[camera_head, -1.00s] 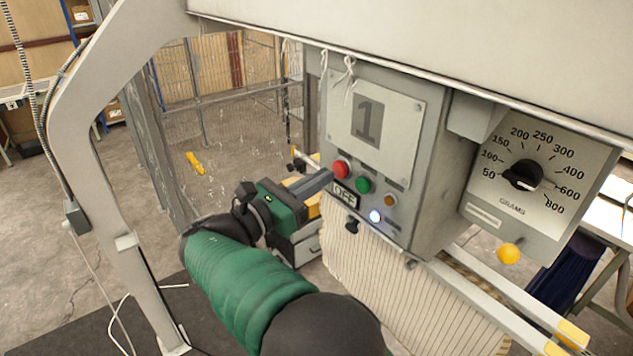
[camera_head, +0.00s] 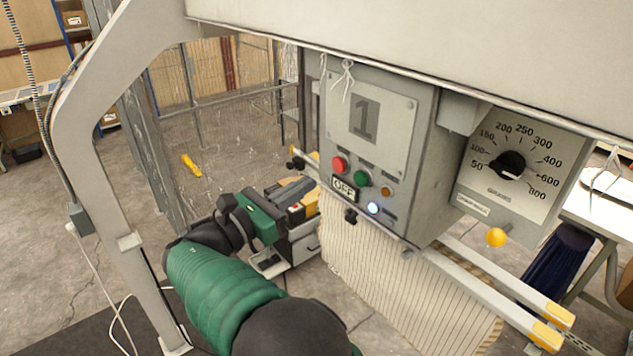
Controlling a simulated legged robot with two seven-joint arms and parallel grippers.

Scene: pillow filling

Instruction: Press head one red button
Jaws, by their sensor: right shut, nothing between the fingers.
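The red button (camera_head: 339,164) is on the grey head one control box (camera_head: 425,100), at the left of a slanted row, below the plate marked "1". A green button (camera_head: 361,178) and a small orange one (camera_head: 385,191) follow to its right. An "OFF" label (camera_head: 344,189) is below the red button. A round lamp (camera_head: 373,208) glows white-blue. My right gripper (camera_head: 306,186) is shut and empty, left of and slightly below the red button, apart from it in the picture. Its green arm comes up from the bottom. My left gripper is not in view.
A grey frame post (camera_head: 100,170) stands at the left.

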